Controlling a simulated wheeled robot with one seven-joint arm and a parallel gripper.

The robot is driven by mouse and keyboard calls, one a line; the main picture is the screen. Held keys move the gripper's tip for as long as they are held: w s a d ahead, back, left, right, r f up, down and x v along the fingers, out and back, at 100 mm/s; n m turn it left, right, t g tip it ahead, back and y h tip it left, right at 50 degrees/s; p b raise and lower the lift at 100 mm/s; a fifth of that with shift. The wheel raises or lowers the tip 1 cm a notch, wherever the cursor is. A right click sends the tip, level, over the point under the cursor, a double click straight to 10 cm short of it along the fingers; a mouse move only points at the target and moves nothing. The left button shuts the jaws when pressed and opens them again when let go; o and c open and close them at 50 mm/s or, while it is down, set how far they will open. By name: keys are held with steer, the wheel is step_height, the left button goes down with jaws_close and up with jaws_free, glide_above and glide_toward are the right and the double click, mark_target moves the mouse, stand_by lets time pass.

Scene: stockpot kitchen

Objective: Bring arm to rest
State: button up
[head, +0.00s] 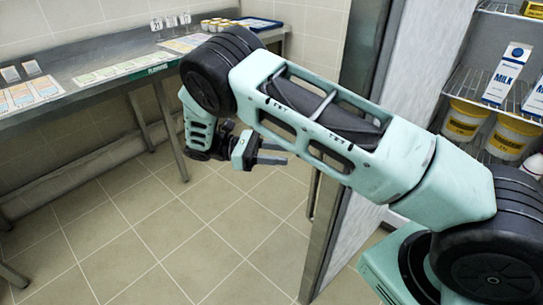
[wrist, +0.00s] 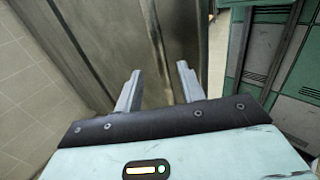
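My gripper (head: 273,155) hangs in the air over the tiled floor, left of the steel door edge, with my arm bent in front of the camera. In the wrist view its two fingers (wrist: 158,88) stand apart with nothing between them, so it is open and empty. Beyond the fingers the wrist view shows a brownish metal panel (wrist: 165,45).
A steel table (head: 110,55) with cards and small containers runs along the left and back wall. An open fridge at the right holds milk cartons (head: 507,73) and yellow-labelled tubs (head: 465,120). Its door edge (head: 333,215) is close to my arm. The tiled floor (head: 190,235) is clear.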

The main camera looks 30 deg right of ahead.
steer(key=shift+v, duration=0.9)
steer(key=s+a+r+m+t+y+p, duration=0.1)
steer(key=s+a+r+t+y, duration=0.2)
steer(key=s, duration=0.5)
steer(key=s+a+r+t+y+p, duration=0.1)
steer(key=s+a+r+t+y, duration=0.3)
steer(key=s, duration=0.5)
steer(key=s+a+r+m+t+y+p, duration=0.1)
steer(key=s+a+r+t+y, duration=0.3)
steer(key=s+a+r+y, duration=0.2)
steer(key=shift+s+r+m+y+p, duration=0.35)
steer(key=shift+s+r+y, duration=0.35)
steer(key=shift+s, duration=0.45)
steer(key=shift+d+f, duration=0.1)
